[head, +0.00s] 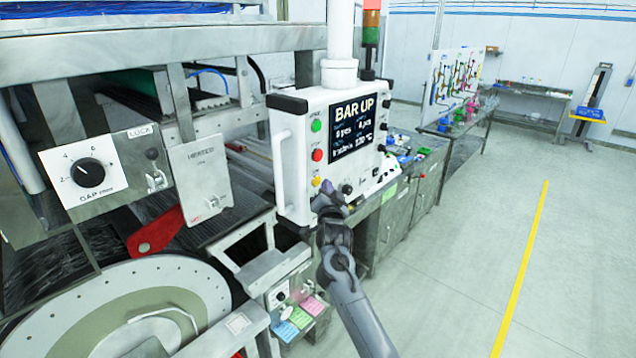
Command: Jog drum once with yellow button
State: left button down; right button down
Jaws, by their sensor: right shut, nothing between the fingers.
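A white control panel (296,150) hangs from a post in the middle of the head view, with a dark screen (353,124) reading "BAR UP". Down its left part are a green button (316,125), a red button (317,155) and a small yellow button (316,181) at the bottom. My right gripper (322,190) is shut and empty, with its tip right at the lower face of the panel, close beside the yellow button. I cannot tell if it touches the button. A round drum end (60,312) is at the lower left. My left gripper is out of view.
A gap dial plate (84,176) and a heater box (200,180) are on the machine at left. A red lever (156,234) sits below them. A small box with coloured tags (299,318) is under the panel. Open floor (470,250) lies to the right.

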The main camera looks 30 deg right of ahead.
dwell(0.6)
jog(key=shift+w, duration=0.25)
jog(key=shift+w+a+b, duration=0.1)
jog(key=shift+w+b, duration=0.1)
jog(key=shift+b, duration=0.15)
jog(key=shift+w+a+b, duration=0.1)
jog(key=shift+w+b, duration=0.25)
jog(key=shift+w, duration=0.05)
dwell(0.6)
dwell(0.4)
jog(key=shift+s, duration=0.1)
jog(key=shift+s+p, duration=0.65)
jog(key=shift+s, duration=0.05)
